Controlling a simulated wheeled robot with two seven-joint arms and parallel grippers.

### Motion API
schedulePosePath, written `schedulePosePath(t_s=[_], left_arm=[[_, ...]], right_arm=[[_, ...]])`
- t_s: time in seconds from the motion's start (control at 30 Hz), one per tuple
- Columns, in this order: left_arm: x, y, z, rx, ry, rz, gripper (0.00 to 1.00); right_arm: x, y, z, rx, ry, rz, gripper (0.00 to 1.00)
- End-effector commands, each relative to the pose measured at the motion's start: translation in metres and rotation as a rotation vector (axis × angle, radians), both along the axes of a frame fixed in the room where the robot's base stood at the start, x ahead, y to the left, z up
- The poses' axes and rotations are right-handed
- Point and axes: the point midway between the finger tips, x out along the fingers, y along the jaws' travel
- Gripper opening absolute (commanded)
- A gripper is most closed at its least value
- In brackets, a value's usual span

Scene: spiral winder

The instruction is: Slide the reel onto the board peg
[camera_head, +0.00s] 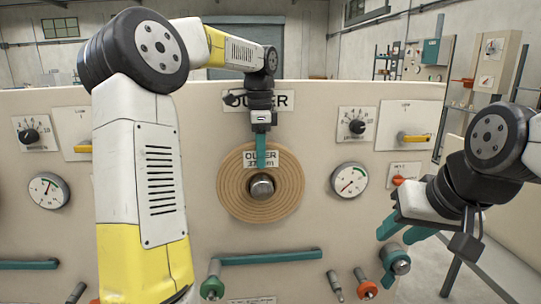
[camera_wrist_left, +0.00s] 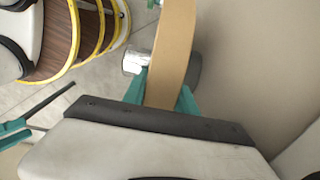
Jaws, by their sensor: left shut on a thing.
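The reel (camera_head: 236,196) is a tan ringed disc with a label near its top, upright in front of the board (camera_head: 300,120). My left gripper (camera_head: 261,156) reaches down and is shut on the reel's upper rim. In the left wrist view the reel (camera_wrist_left: 174,45) is edge-on between the teal fingers (camera_wrist_left: 163,95). The metal peg (camera_head: 262,186) shows at the reel's centre. Its bright end (camera_wrist_left: 134,61) sticks out on the near side, and a grey cylinder (camera_wrist_left: 195,67) shows on the board side. A gap separates reel and board. My right gripper (camera_head: 404,234) is open and empty at the right.
Gauges (camera_head: 349,179), knobs and a yellow-handled switch (camera_head: 414,138) flank the reel on the board. A teal rail (camera_head: 270,257) and a green-collared fitting (camera_head: 212,286) lie below it. An orange-collared fitting (camera_head: 366,288) is at lower right. Shelving (camera_head: 390,62) stands behind.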

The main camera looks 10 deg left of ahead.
Motion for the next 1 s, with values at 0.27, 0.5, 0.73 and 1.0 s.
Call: schedulePosePath(t_s=[0.27,0.5,0.73,1.0], left_arm=[[0.0003,0.0,0.0006,0.0,-0.002,0.0,0.0],[0.0004,0.0,0.0007,0.0,-0.002,0.0,0.0],[0.0005,0.0,0.0008,0.0,-0.003,0.0,0.1],[0.0005,0.0,0.0008,0.0,-0.003,0.0,0.0]], right_arm=[[0.0,0.0,0.0,0.0,0.0,0.0,0.36],[0.0,0.0,0.0,0.0,0.0,0.0,0.36],[0.0,0.0,0.0,0.0,0.0,0.0,0.36],[0.0,0.0,0.0,0.0,0.0,0.0,0.36]])
